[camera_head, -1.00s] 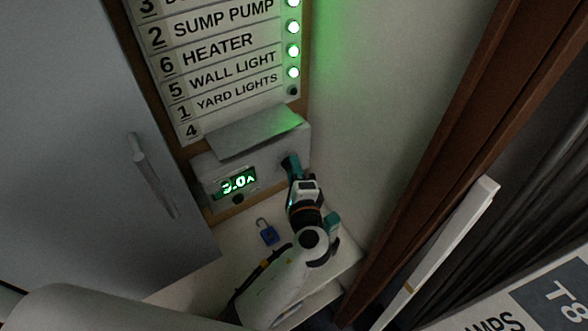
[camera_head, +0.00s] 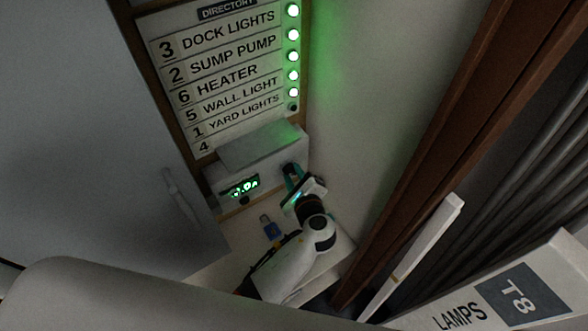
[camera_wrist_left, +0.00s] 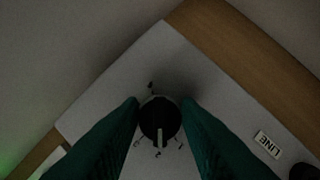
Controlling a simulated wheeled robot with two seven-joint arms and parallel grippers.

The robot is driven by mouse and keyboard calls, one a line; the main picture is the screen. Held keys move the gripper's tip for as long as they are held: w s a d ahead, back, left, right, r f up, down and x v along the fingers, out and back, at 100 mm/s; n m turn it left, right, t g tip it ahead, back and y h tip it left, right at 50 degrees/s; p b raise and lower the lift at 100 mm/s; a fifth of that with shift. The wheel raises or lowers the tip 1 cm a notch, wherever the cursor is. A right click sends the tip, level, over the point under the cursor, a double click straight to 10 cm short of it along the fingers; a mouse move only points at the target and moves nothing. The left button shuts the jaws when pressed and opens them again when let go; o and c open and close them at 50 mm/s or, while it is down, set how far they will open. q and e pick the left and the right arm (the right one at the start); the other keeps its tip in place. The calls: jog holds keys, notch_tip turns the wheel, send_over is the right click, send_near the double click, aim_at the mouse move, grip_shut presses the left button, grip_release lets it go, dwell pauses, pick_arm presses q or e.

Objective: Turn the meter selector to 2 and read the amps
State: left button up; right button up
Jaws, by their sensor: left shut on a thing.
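The meter (camera_head: 250,167) is a pale box with a lit green display (camera_head: 240,187). The display reads something like ".0A"; its first digit is too blurred to be sure of. The black round selector knob (camera_wrist_left: 160,120) is on the meter's face in the left wrist view, its white pointer aimed down the picture toward small marks I cannot read. My left gripper (camera_head: 293,178) is at the meter's right end, with its teal fingers shut on the knob, one on each side. My right gripper is not in view.
A directory board (camera_head: 225,75) with several green lamps is above the meter. A grey cabinet door (camera_head: 90,130) is at left, brown wooden posts (camera_head: 440,130) at right, and a lamps box (camera_head: 500,295) at lower right.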

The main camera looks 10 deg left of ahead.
pick_arm(q)
jog(key=shift+m, duration=0.3)
jog(key=o, duration=1)
